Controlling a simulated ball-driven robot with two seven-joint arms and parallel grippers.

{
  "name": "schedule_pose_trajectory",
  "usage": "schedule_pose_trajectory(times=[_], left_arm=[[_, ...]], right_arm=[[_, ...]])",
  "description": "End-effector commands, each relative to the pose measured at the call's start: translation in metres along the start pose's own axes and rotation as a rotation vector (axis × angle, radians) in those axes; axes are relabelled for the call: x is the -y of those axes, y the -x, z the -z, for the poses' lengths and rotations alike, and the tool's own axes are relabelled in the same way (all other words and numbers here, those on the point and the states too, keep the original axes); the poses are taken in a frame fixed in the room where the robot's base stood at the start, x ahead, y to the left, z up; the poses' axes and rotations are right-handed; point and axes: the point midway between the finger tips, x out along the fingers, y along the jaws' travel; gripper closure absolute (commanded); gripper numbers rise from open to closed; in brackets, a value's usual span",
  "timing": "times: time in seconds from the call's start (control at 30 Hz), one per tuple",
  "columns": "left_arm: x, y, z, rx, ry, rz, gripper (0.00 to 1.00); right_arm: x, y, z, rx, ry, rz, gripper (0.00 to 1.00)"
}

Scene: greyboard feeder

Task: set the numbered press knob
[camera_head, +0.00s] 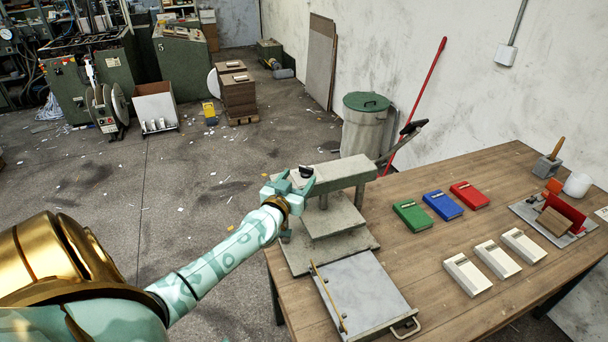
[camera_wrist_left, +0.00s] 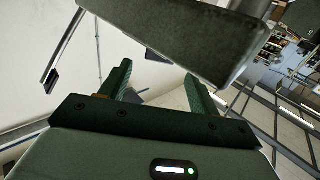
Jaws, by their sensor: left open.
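The grey press (camera_head: 346,172) stands at the left edge of the wooden table, with a heavy top beam over a plate and base. A small dark knob-like part with a pale top (camera_head: 305,172) shows at the beam's left end, by my left gripper (camera_head: 296,182). Its numbers are too small to read. My left gripper is open, its fingers apart around or just in front of that part; I cannot tell whether they touch it. In the left wrist view the open fingers (camera_wrist_left: 157,88) point toward a grey-green beam (camera_wrist_left: 190,35); no knob shows there. My right gripper is out of view.
A grey board with a brass bar (camera_head: 365,292) lies before the press. Green (camera_head: 412,216), blue (camera_head: 442,205) and red (camera_head: 470,195) boxes and several white ones (camera_head: 495,259) lie to the right. A bin (camera_head: 364,130) stands behind the press.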

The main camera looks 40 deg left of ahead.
Motion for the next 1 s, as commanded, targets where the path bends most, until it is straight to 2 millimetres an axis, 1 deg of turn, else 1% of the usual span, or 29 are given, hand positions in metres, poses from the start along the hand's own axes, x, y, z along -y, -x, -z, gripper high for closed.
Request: schedule_pose_trajectory(times=[0.03, 0.1, 0.23, 0.37, 0.6, 0.63, 0.67, 0.7, 0.77, 0.8, 1.0], left_arm=[[0.000, -0.011, -0.002, -0.002, 0.002, 0.003, 0.38], [0.000, -0.023, -0.002, -0.002, 0.002, 0.001, 0.38], [0.000, -0.039, -0.002, 0.000, 0.001, 0.001, 0.38], [0.000, -0.046, -0.001, 0.001, 0.001, 0.000, 0.38], [0.000, -0.047, 0.000, 0.000, 0.001, -0.001, 0.38], [0.000, -0.047, 0.000, 0.000, 0.001, -0.001, 0.41], [0.000, -0.046, 0.000, 0.000, 0.001, -0.001, 0.49], [0.000, -0.046, 0.000, 0.000, 0.001, -0.001, 0.60], [0.000, -0.046, 0.000, 0.000, 0.000, -0.001, 0.77], [0.000, -0.046, 0.000, 0.000, 0.000, -0.001, 0.83], [0.000, -0.046, -0.001, 0.000, -0.002, -0.007, 0.83]], right_arm=[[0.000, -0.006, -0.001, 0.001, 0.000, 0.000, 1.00], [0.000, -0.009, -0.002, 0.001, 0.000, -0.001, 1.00], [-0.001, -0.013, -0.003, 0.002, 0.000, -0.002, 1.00], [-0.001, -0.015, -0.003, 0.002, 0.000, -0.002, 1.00], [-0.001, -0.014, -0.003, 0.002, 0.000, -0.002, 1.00], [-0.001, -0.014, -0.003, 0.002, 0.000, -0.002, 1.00], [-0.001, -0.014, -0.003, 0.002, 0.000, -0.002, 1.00], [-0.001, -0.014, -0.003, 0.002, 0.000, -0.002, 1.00], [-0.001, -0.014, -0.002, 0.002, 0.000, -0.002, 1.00], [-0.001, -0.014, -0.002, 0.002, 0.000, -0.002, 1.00], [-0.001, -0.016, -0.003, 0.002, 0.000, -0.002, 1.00]])
